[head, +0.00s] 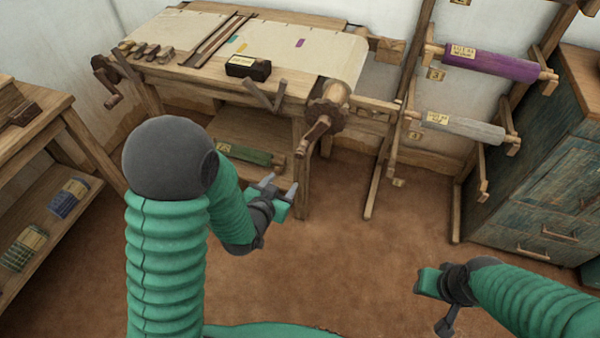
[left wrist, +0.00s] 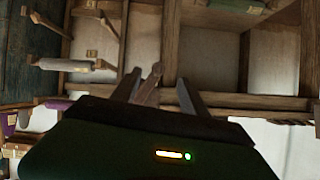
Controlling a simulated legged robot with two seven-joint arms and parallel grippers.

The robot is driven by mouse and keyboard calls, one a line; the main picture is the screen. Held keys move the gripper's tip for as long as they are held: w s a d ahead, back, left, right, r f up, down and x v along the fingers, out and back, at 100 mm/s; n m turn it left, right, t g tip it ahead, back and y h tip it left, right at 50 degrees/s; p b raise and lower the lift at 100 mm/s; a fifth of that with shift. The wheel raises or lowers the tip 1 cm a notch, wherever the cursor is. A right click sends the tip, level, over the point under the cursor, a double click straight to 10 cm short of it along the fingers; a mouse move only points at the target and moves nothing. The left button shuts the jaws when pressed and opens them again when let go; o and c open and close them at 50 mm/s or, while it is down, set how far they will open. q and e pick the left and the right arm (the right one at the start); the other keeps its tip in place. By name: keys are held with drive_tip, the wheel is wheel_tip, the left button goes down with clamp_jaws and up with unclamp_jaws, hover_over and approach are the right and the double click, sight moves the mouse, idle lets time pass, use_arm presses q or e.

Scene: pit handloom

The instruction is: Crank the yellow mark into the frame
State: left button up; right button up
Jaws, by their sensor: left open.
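The loom (head: 283,89) bears pale cloth (head: 335,58). A small yellow mark (head: 242,47) lies on the cloth, right of the slanted wooden bars (head: 213,42). A wooden crank (head: 313,135) hangs by the toothed wheel (head: 328,112) at the loom's front right corner. Another crank (head: 106,82) is at its left end. My left gripper (head: 279,184) is open and empty, below and left of the right crank. In the left wrist view a wooden piece, seemingly the crank handle (left wrist: 150,88), shows between the open fingers. My right gripper (head: 436,300) is low at right; its jaws are unclear.
A black box (head: 248,67) stands on the loom's front edge. A rack at right holds a purple roll (head: 490,63) and a grey roll (head: 462,127). A blue-green cabinet (head: 540,205) is far right, a wooden shelf (head: 60,115) left. The brown floor (head: 345,255) between is clear.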

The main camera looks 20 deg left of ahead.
sight(301, 152)
use_arm(q)
wheel_tip(301, 152, down, 6)
drive_tip(key=f+t+b, duration=0.1)
drive_tip(key=t+b, duration=0.4)
drive_tip(key=b, duration=0.2)
drive_tip(key=shift+m+t, duration=0.3)
drive_tip(key=shift+m, duration=0.1)
drive_tip(key=w+b, duration=0.3)
drive_tip(key=w, duration=0.2)
drive_tip(key=w+r+b, duration=0.1)
drive_tip(key=w+b, duration=0.2)
drive_tip(key=w, duration=0.3)
drive_tip(key=w+b, duration=0.3)
drive_tip(key=w, duration=0.3)
drive_tip(key=shift+d+r, duration=0.2)
drive_tip(key=shift+r, duration=0.1)
drive_tip(key=shift+w+r, duration=0.1)
drive_tip(key=shift+w, duration=0.05)
use_arm(e)
drive_tip(key=s+x, duration=0.2)
drive_tip(key=x, duration=0.7)
drive_tip(key=s+f+x, duration=0.1)
drive_tip(key=s+x, duration=0.1)
drive_tip(key=x, duration=0.8)
drive_tip(key=shift+s+f, duration=0.25)
drive_tip(key=shift+f, duration=0.05)
use_arm(q)
drive_tip(key=shift+c, duration=0.3)
clamp_jaws()
